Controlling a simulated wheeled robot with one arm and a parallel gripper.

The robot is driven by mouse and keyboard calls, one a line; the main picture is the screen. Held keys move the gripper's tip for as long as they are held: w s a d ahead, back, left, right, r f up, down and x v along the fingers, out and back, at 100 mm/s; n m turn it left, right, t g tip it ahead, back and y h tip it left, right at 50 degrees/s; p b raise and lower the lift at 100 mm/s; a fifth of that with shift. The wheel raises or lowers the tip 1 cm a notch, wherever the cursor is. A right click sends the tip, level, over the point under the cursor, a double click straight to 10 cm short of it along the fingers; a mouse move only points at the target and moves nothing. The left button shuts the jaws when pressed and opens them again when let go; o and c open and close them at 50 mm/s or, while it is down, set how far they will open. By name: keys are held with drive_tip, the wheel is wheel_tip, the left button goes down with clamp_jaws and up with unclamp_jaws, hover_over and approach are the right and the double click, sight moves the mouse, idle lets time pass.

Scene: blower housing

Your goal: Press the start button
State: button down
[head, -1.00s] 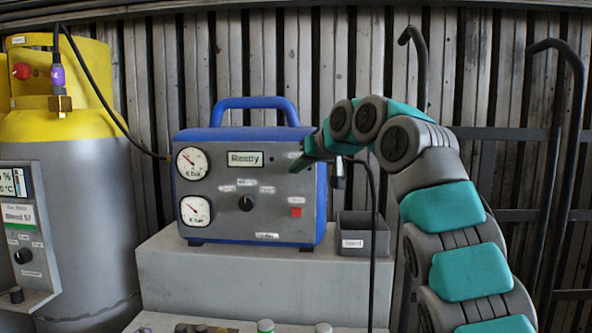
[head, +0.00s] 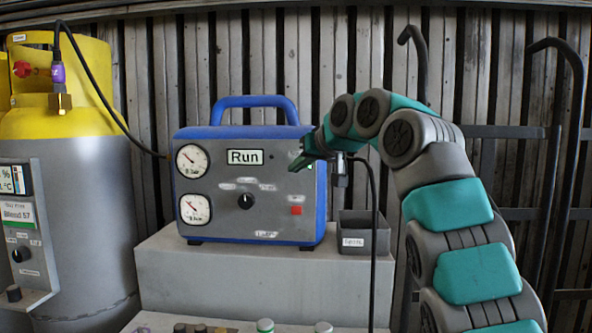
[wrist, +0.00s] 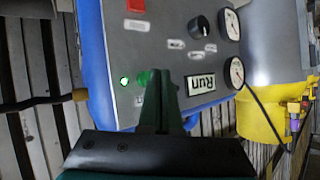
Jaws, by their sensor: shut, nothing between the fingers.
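The blue machine (head: 250,185) has a grey front panel whose display (head: 245,157) reads "Run"; the display also shows in the wrist view (wrist: 201,86). A bright green light (wrist: 124,81) glows beside that button. I cannot tell whether the fingertips touch the panel.
A red square button (head: 296,211), a black knob (head: 246,201) and two gauges share the panel. A small grey bin (head: 362,233) stands to the machine's right. A yellow-and-grey cylinder (head: 72,190) with a hose stands at left.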

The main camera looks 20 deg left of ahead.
drive_tip(key=s+b, duration=0.2)
drive_tip(key=s+d+b, duration=0.1)
drive_tip(key=s, duration=0.2)
drive_tip(key=shift+s+d+b, duration=0.15)
drive_tip(key=shift+s+b, duration=0.05)
drive_tip(key=shift+b, duration=0.2)
idle(0.4)
